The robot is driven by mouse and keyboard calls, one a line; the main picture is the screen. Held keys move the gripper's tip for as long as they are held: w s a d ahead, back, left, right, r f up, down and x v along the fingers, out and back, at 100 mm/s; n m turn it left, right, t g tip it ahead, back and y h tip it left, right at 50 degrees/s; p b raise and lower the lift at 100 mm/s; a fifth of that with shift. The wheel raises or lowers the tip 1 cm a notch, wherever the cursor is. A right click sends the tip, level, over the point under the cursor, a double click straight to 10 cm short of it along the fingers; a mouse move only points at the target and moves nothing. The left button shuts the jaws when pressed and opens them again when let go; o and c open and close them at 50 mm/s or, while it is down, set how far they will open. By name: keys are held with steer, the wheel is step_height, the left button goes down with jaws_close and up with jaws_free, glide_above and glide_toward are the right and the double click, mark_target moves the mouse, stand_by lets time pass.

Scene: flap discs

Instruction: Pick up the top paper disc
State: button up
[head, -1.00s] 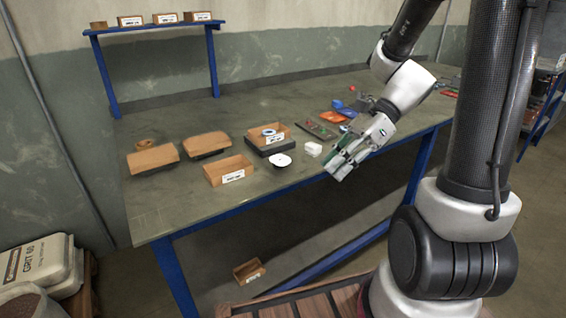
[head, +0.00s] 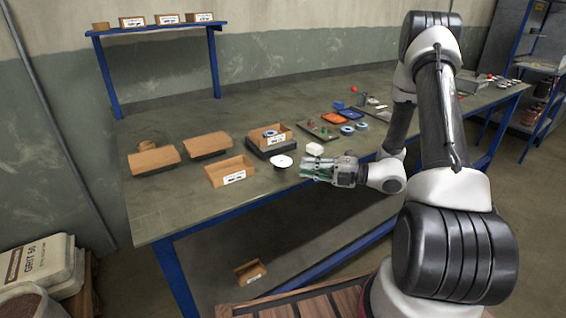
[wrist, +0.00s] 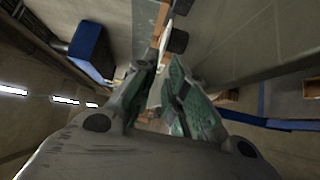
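A white round disc (head: 281,161), which looks like the paper disc, lies flat on top of a small dark stand (head: 281,168) near the table's front edge. I cannot tell whether it is one disc or a stack. In the wrist view a thin white strip (wrist: 165,30), apparently this disc edge-on, shows beyond the fingertips, with a dark block beside it. My gripper (head: 303,170) lies level just right of the disc, fingers pointing left towards it.
An open cardboard box (head: 213,181) stands left of the disc, and another box (head: 284,129) on a dark base stands behind it. A small white block (head: 314,149) sits close behind my gripper. Trays and blue-rimmed discs (head: 347,129) lie further right. The table's front edge is close.

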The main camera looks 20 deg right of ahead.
mark_target(296, 175)
steer(key=x, duration=0.4)
steer(key=shift+a, duration=0.1)
jaws_close()
steer(key=shift+r, duration=0.1)
